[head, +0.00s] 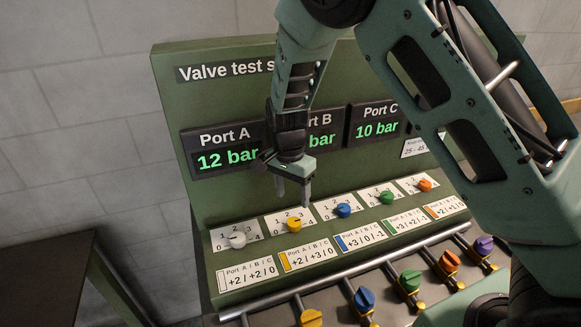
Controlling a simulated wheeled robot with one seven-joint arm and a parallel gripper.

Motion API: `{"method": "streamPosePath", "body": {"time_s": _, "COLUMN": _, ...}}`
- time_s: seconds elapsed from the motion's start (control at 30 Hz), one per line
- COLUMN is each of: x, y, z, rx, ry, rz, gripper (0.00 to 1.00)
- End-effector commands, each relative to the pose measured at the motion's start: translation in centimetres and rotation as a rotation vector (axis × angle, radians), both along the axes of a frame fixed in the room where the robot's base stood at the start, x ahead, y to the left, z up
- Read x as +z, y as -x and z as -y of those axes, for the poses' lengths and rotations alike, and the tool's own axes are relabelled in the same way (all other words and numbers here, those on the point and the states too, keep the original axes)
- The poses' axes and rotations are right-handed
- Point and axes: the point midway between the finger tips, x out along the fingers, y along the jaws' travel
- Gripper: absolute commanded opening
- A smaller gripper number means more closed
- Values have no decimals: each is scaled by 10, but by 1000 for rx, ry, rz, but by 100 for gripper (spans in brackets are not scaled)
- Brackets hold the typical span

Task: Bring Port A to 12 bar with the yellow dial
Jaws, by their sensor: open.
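The valve test stand (172,110) is a green panel facing me. The Port A display (228,159) reads 12 bar in green digits. The yellow dial (294,224) sits on the sloped ledge, second from the left, above a label reading +2 / +3 / 0. My gripper (292,195) is open and empty, pointing down just above the yellow dial, with a small gap seeming to show between the fingertips and the dial. My arm hides much of the Port B display, of which "bar" shows. The Port C display (378,128) reads 10 bar.
A white dial (237,240) is left of the yellow one. Blue (343,210), green (386,197) and orange (425,186) dials are to its right. A dark table (45,265) stands at lower left.

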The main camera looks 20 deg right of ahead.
Motion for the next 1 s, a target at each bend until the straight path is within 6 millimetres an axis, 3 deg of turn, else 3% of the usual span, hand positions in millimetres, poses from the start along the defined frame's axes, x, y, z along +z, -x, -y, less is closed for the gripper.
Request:
{"method": "streamPosePath", "body": {"time_s": 0.2, "x": 49, "y": -4, "z": -3, "rx": 1, "ry": -2, "rz": 6, "gripper": 59}}
{"method": "streamPosePath", "body": {"time_s": 0.4, "x": 79, "y": -5, "z": -3, "rx": -1, "ry": -2, "rz": 3, "gripper": 59}}
{"method": "streamPosePath", "body": {"time_s": 0.6, "x": 90, "y": -6, "z": -3, "rx": -1, "ry": 0, "rz": 1, "gripper": 59}}
{"method": "streamPosePath", "body": {"time_s": 1.0, "x": 91, "y": -6, "z": -3, "rx": -1, "ry": 0, "rz": 0, "gripper": 59}}
